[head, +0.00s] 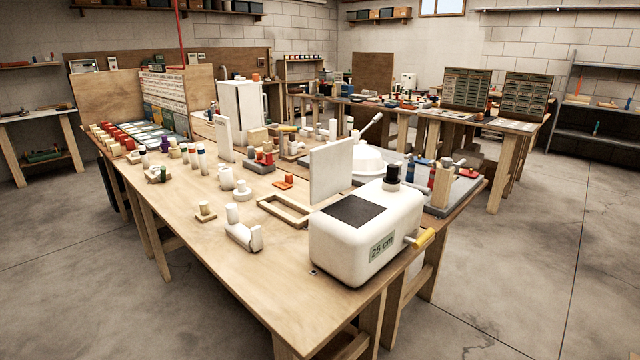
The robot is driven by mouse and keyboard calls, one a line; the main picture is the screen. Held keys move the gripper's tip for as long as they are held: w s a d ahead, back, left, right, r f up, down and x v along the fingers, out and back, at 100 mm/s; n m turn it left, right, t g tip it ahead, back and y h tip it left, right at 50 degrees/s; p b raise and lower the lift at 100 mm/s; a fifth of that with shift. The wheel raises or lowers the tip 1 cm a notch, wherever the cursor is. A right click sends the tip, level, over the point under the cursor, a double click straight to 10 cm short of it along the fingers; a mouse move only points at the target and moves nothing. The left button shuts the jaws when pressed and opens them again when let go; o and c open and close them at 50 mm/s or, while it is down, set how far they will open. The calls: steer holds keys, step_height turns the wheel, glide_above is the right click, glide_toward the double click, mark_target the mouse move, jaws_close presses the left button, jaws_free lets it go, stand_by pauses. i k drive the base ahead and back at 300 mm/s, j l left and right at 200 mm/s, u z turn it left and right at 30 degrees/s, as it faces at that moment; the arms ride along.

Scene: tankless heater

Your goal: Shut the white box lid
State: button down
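A rounded white box (340,250) marked "25 cm" sits at the near right corner of the wooden table. Its top shows a dark square (353,210) that looks like an opening. A flat white panel (331,170) stands upright at the far edge of this square and looks like the raised lid; the hinge is not clear. A yellow-handled lever (420,239) sticks out of the box's right end. A dark-capped knob or cylinder (392,174) stands on the top. My gripper is not in view.
The wooden table (190,235) carries several small blocks and cylinders. A wooden frame (284,211) and a white clamp-like piece (243,236) lie left of the box. A white dome (368,160) stands behind the panel. The concrete floor (540,270) at the right is clear.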

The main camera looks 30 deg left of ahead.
mark_target(331, 164)
steer(key=k+j+z, duration=0.2)
steer(key=k+j, duration=0.5)
steer(key=j+z, duration=0.1)
steer(key=j, duration=0.5)
steer(key=k+j, duration=0.15)
steer(key=j, duration=0.4)
steer(key=k+j+z, duration=0.15)
steer(key=j, duration=0.45)
steer(key=i+j, duration=0.1)
steer(key=j, duration=0.3)
steer(key=i+j, duration=0.15)
steer(key=j, duration=0.25)
steer(key=i+j+z, duration=0.1)
steer(key=j, duration=0.3)
steer(key=i+j, duration=0.1)
steer(key=j, duration=0.3)
steer(key=i+j, duration=0.3)
steer(key=i+z, duration=0.05)
